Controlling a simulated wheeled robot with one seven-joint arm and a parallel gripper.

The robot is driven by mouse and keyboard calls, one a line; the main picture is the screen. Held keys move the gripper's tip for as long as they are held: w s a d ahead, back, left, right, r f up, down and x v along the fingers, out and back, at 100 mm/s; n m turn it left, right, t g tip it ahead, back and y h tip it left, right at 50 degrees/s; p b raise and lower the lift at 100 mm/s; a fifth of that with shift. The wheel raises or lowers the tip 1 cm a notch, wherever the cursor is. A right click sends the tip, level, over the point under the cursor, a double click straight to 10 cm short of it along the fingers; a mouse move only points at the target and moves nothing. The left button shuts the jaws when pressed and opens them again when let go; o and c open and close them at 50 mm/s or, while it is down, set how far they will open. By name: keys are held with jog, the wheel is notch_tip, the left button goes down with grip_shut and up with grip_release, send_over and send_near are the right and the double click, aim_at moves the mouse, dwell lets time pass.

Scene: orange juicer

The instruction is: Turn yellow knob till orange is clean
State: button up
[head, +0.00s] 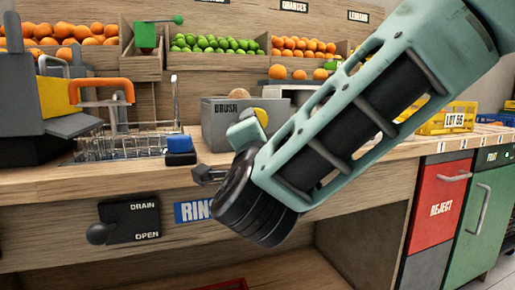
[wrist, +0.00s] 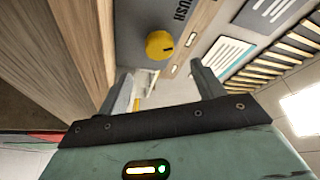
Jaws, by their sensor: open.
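The yellow knob (wrist: 159,45) with a dark mark sits on the grey panel of the brush box in the wrist view. In the head view the knob (head: 262,116) shows partly behind my gripper, on the front of the grey brush box (head: 222,112). My gripper (head: 226,152) is open and empty in front of the box. In the wrist view its two fingers (wrist: 165,85) stand apart, and the knob lies beyond their tips, not between them.
A wire basket (head: 115,140) stands in the sink left of the box, with a blue block (head: 180,150) beside it. A drain lever (head: 97,234) sits on the counter front. Fruit crates (head: 215,44) line the back. A red reject door (head: 438,205) is at right.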

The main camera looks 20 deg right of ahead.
jog(key=v, duration=0.8)
jog(key=shift+s, duration=0.2)
